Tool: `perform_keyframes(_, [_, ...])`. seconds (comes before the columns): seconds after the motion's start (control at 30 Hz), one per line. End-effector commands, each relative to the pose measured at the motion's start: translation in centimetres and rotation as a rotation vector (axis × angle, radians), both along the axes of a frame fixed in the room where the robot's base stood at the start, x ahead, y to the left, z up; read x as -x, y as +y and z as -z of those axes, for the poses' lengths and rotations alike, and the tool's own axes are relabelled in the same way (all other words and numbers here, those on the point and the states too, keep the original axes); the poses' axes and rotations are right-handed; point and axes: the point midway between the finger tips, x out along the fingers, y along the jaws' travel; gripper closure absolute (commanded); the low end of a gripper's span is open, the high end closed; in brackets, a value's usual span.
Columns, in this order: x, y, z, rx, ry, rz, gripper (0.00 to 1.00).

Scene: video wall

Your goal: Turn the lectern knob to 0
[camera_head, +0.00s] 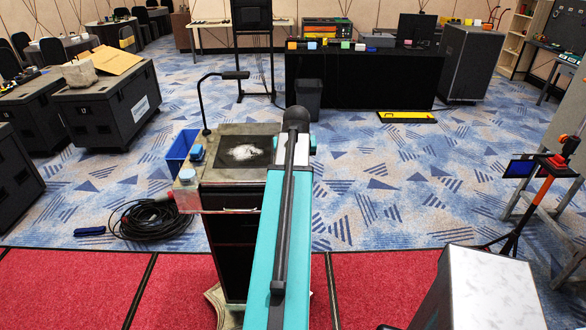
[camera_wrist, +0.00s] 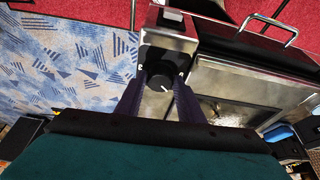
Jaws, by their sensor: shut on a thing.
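The lectern (camera_head: 232,192) stands ahead, with a dark panel on its top, and my teal arm covers its right side. In the wrist view, the black round knob (camera_wrist: 158,82) sits on the face of a small metal box (camera_wrist: 170,40) on the lectern's side. A light pointer mark shows on the knob, slanting to the lower right; scale numbers are too small to read. My gripper (camera_wrist: 161,79) has its two dark fingers on either side of the knob, shut on it. The knob and fingertips are hidden in the head view.
A gooseneck microphone (camera_head: 203,103) rises from the lectern's back left. A blue bin (camera_head: 181,148) stands behind it, and a coiled black cable (camera_head: 152,220) lies to its left. A silver-topped case (camera_head: 487,290) is at the front right. Open carpet lies beyond the lectern.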

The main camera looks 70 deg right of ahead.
Motion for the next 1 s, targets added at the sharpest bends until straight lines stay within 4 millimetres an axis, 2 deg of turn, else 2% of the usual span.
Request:
perform_keyframes(0.7, [0.32,-0.36,0.13,-0.004,0.000,-0.550,0.88])
perform_keyframes(1.0, [0.40,-0.36,0.10,-0.003,0.002,-0.696,0.88])
